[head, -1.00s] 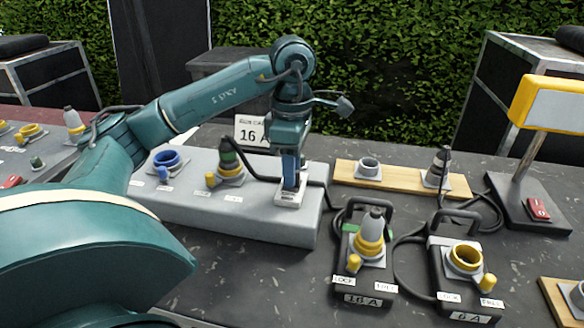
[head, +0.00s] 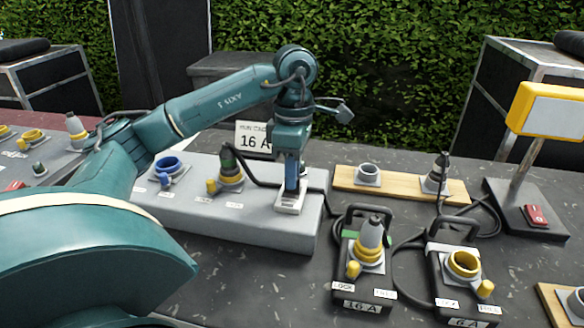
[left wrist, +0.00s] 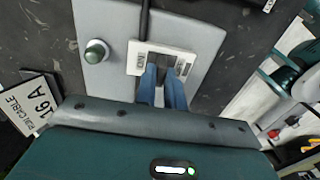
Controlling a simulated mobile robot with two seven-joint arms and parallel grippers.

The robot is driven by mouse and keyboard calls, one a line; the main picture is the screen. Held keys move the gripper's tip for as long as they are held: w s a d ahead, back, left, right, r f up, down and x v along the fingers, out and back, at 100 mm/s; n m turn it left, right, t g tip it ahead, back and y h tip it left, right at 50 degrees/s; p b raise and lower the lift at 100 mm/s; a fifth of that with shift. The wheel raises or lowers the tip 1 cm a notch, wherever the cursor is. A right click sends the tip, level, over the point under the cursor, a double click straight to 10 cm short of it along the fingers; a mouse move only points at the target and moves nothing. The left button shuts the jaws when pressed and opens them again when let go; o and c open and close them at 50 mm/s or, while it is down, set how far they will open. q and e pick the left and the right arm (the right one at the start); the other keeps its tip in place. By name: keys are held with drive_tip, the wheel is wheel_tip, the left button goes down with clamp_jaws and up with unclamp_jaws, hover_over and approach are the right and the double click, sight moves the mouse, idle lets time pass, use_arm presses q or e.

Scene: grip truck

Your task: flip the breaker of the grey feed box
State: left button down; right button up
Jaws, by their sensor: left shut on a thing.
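The grey feed box (head: 262,222) is a long low box on the table in the head view. Its breaker (head: 288,208) is a pale plate at the right end of the top; the plate also shows in the left wrist view (left wrist: 145,57). My left gripper (head: 291,186) points straight down onto the breaker. Its blue fingers (left wrist: 166,78) are shut on the breaker's lever, which they mostly hide, so I cannot tell which way it is thrown. My right gripper is in neither current view.
A blue socket (head: 170,168) and a yellow socket with a plug (head: 230,176) sit on the box, left of the breaker. Two black boxes, 16 A (head: 362,290) and 6 A (head: 464,300), stand in front right.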

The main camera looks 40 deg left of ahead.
use_arm(q)
drive_tip(key=shift+w+a+r+g+h+p, duration=0.1)
drive_tip(key=shift+w+r+g+h+p, duration=0.2)
drive_tip(key=shift+g+p, duration=0.3)
drive_tip(key=shift+w+a+p, duration=0.1)
drive_tip(key=shift+w+p, duration=0.05)
drive_tip(key=shift+p, duration=0.45)
drive_tip(key=shift+w+a+f+g+h+p, duration=0.15)
drive_tip(key=shift+w+g+h+p, duration=0.15)
drive_tip(key=shift+g+h+p, duration=0.55)
drive_tip(key=p, duration=0.1)
drive_tip(key=g+p, duration=0.1)
drive_tip(key=shift+w+a+f+p, duration=0.15)
drive_tip(key=shift+w+f+p, duration=0.15)
drive_tip(key=shift+p, duration=0.1)
drive_tip(key=shift+f, duration=0.15)
use_arm(e)
wheel_tip(320, 180, up, 3)
drive_tip(key=shift+r+n+g, duration=0.2)
drive_tip(key=shift+n+g, duration=0.3)
drive_tip(key=shift+n, duration=0.2)
use_arm(q)
drive_tip(key=c, duration=1.5)
unclamp_jaws()
drive_tip(key=shift+s, duration=0.1)
use_arm(e)
drive_tip(key=shift+w, duration=0.1)
